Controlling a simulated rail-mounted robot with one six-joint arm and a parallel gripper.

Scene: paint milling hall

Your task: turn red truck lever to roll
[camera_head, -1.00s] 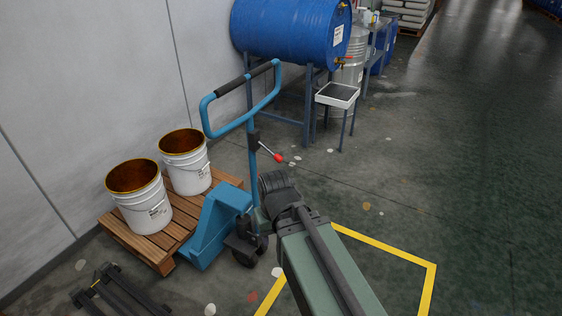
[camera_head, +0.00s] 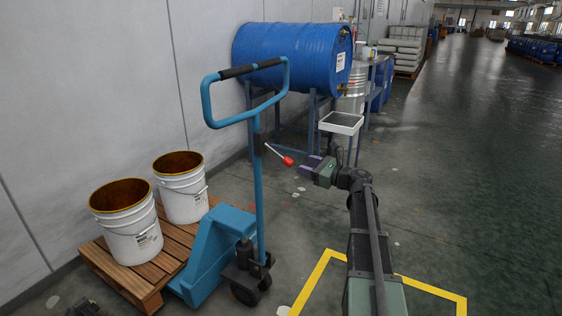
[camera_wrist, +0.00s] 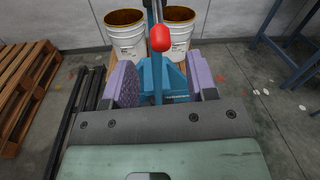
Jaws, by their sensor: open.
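The red-knobbed lever (camera_head: 287,160) sticks out to the right and slightly down from the upright mast of the blue pallet truck (camera_head: 222,250). My gripper (camera_head: 305,168) is open just right of the red knob in the head view, its purple fingers pointing toward it. In the wrist view the red knob (camera_wrist: 160,38) shows ahead, above the space between my gripper's two fingers (camera_wrist: 160,85). The knob looks apart from the fingers in the wrist view; in the head view I cannot tell the exact gap.
Two white buckets (camera_head: 127,235) stand on a wooden pallet (camera_head: 180,248) on the truck. A blue drum (camera_head: 290,55) lies on a stand behind, with a tray (camera_head: 341,122) in front. Yellow floor lines (camera_head: 312,285) lie below my arm. Open floor is at right.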

